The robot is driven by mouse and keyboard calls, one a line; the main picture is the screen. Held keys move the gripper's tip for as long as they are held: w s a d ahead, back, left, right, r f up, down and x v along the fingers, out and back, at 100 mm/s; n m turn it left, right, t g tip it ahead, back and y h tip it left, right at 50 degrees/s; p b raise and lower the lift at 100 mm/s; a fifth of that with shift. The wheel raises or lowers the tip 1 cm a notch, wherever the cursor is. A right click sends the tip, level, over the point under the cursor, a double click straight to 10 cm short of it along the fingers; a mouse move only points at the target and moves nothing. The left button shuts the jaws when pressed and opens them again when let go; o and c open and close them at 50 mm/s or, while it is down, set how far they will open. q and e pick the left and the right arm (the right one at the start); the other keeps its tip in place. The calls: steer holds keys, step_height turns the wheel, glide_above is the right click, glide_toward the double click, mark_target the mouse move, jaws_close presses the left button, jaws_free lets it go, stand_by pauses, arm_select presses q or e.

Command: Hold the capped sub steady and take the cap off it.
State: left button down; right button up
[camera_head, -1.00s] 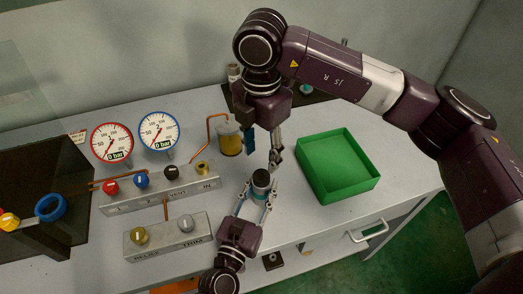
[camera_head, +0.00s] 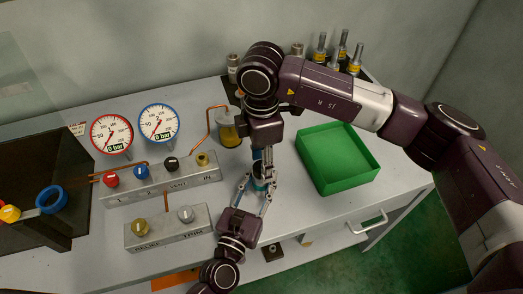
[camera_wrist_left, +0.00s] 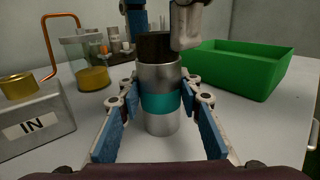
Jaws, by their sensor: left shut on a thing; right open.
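The capped sub (camera_wrist_left: 160,95) stands upright on the bench in the left wrist view, a silver cylinder with a teal band. Its dark cap (camera_wrist_left: 153,47) is on top. In the head view the sub (camera_head: 260,185) is mostly hidden by my right gripper. My left gripper (camera_head: 258,190) is shut on the sub's body, with blue pads on either side in the left wrist view. My right gripper (camera_head: 263,160) is open above the sub, pointing down. In the left wrist view its fingers (camera_wrist_left: 162,22) straddle the cap; whether they touch it is unclear.
A green tray (camera_head: 367,180) stands right of the sub. A valve block (camera_head: 160,190) with gauges and a second block (camera_head: 168,232) lie left. A yellow-based clear cup (camera_head: 228,130) is close behind. Several silver fittings (camera_head: 340,50) stand at the back.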

steer(key=shift+f, duration=0.55)
